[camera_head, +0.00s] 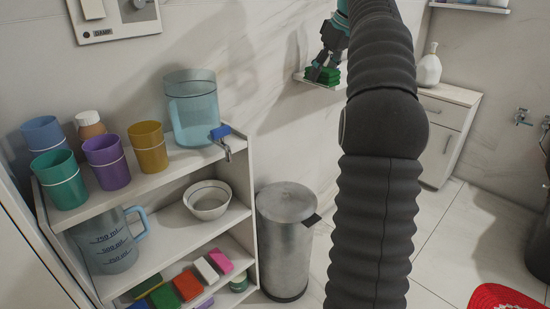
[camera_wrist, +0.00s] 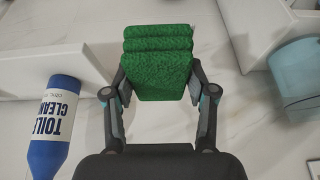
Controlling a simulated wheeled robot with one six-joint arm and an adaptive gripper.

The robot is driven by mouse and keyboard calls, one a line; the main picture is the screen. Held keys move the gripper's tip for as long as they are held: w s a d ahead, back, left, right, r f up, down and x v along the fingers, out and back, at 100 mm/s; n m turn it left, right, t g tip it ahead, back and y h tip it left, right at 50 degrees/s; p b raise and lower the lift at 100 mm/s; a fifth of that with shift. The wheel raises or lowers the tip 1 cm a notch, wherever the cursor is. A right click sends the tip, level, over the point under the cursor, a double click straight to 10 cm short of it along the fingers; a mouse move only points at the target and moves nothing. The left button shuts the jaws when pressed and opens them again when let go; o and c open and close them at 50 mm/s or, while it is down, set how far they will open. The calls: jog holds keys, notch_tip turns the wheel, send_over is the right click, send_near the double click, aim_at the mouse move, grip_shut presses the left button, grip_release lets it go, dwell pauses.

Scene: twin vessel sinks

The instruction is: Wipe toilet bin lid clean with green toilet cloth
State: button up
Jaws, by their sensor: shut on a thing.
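A folded, layered green cloth (camera_wrist: 158,82) is between the two fingers of my gripper (camera_wrist: 155,72) in the wrist view, with a finger against each side. The metal bin (camera_head: 284,250) stands on the floor, lower and to the left of my gripper. Its round grey lid (camera_head: 287,201) is shut, with a dark pedal or tab at its right side.
A white shelf unit (camera_head: 165,178) with cups, a jug, a bowl and sponges stands left of the bin. A white cabinet (camera_head: 447,112) is at the back right. A red item (camera_head: 505,297) is at the lower right.

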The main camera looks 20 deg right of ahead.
jog(key=a+b+x, duration=0.1)
jog(key=b+x, duration=0.1)
jog(key=x, duration=1.3)
jog(key=b, duration=0.2)
send_over(288, 195)
jog(key=w, duration=0.2)
notch_tip(288, 195, down, 13)
jog(key=shift+w+a+f+b, duration=0.1)
jog(key=shift+a+f+b, duration=0.1)
jog(key=shift+f+b, duration=1.75)
jog(key=shift+a+f+b, duration=0.2)
jog(key=shift+f+b, duration=1.15)
jog(key=shift+f, duration=1.1)
jog(key=shift+f+b, duration=0.9)
jog(key=shift+f, duration=0.6)
jog(key=shift+s+d+r+b, duration=0.1)
jog(key=shift+s+d, duration=0.1)
jog(key=shift+s, duration=0.4)
jog(key=shift+s+d+b, duration=0.1)
jog(key=shift+s+d, duration=0.05)
jog(key=shift+s, duration=0.5)
jog(key=shift+s+d+r+b, duration=0.1)
jog(key=shift+s+d, duration=0.1)
jog(key=shift+s, duration=0.4)
jog(key=shift+f, duration=0.1)
jog(key=shift+f, duration=0.1)
